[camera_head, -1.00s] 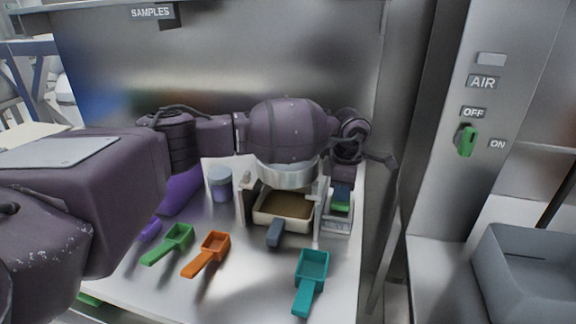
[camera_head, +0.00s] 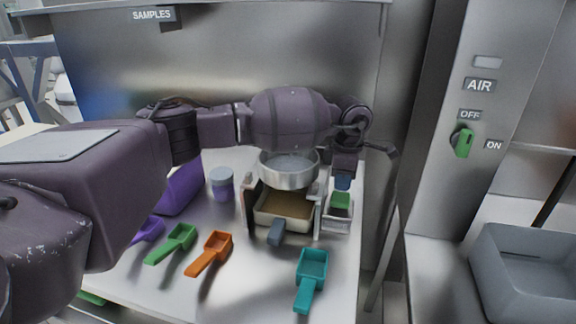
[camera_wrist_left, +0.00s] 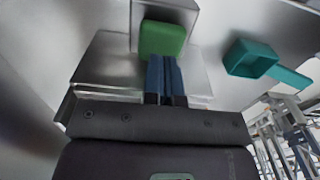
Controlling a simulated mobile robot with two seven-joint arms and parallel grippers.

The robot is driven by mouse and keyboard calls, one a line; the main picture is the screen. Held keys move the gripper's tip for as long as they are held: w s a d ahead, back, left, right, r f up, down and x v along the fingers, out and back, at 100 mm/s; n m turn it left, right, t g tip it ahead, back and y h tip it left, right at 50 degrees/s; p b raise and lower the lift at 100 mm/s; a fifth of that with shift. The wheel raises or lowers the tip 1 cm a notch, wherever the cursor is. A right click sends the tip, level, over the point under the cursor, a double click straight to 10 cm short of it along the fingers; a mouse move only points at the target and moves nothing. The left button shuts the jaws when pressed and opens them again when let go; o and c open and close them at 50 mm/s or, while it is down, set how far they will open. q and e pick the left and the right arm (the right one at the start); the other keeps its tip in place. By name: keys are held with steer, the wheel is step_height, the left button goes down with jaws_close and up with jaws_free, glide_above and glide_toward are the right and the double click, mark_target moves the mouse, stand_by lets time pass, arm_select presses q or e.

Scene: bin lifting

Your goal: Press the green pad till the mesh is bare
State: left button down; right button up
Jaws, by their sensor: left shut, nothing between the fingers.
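The green pad (camera_head: 340,200) sits on a small pale block to the right of the sieve stand; it also shows in the left wrist view (camera_wrist_left: 162,39). My left gripper (camera_head: 342,183) is shut and empty, its blue fingertips pointing down just above the pad. In the left wrist view its fingers (camera_wrist_left: 165,66) reach the pad's near edge; I cannot tell whether they touch. The round metal sieve (camera_head: 289,178) sits in the stand, its greyish inside partly hidden by my arm. A pan (camera_head: 284,221) below it holds brown material. My right gripper is not in view.
Green (camera_head: 172,244), orange (camera_head: 210,252) and teal (camera_head: 311,277) scoops lie in front of the stand. A lidded jar (camera_head: 221,184) and a purple object (camera_head: 182,188) stand left. A metal wall is behind; a panel with a green AIR knob (camera_head: 462,142) is right.

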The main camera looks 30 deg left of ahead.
arm_select(q)
steer(key=shift+r+p, duration=0.7)
steer(key=shift+r, duration=1.65)
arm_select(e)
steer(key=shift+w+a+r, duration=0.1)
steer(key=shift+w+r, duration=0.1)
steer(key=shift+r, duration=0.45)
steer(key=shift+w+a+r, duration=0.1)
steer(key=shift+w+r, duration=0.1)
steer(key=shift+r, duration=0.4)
